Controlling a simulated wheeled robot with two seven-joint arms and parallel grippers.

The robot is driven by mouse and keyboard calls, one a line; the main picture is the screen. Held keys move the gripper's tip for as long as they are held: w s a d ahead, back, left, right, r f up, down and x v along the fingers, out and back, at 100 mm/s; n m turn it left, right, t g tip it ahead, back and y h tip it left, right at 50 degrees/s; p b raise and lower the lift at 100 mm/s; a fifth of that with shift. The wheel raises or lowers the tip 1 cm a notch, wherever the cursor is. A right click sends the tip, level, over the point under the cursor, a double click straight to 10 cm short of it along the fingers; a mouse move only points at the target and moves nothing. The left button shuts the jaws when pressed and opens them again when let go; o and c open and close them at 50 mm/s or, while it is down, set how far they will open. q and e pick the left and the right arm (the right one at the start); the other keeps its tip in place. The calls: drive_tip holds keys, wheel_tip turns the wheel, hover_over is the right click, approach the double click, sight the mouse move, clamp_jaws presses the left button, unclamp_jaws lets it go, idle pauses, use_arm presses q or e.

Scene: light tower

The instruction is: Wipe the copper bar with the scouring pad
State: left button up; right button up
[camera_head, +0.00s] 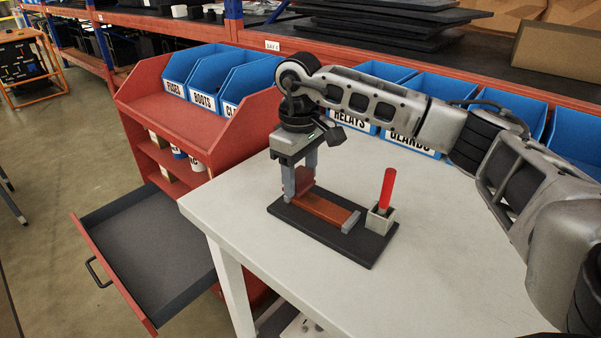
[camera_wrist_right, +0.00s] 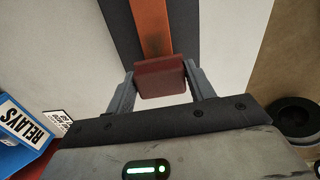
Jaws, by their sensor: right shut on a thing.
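The copper bar (camera_head: 327,208) lies flat on a dark base board (camera_head: 362,251) on the white table, with a grey block (camera_head: 350,222) at its near right end. My right gripper (camera_head: 305,184) points down over the bar's far left end. It is shut on the dark red scouring pad (camera_head: 304,176). In the right wrist view the pad (camera_wrist_right: 162,78) sits between both fingers, and the copper bar (camera_wrist_right: 153,28) runs on from it, with a dark patch showing on it. The pad is at or just above the bar; I cannot tell whether they touch. My left gripper is out of view.
A red-handled tool (camera_head: 387,188) stands in a small grey holder (camera_head: 380,219) on the board's right end. Blue labelled bins (camera_head: 440,95) line the table's back. A red shelf unit (camera_head: 180,115) and an open drawer (camera_head: 150,245) are at left. The table's front is clear.

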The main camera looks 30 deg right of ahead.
drive_tip(key=shift+f+b, duration=0.45)
drive_tip(key=shift+f, duration=0.35)
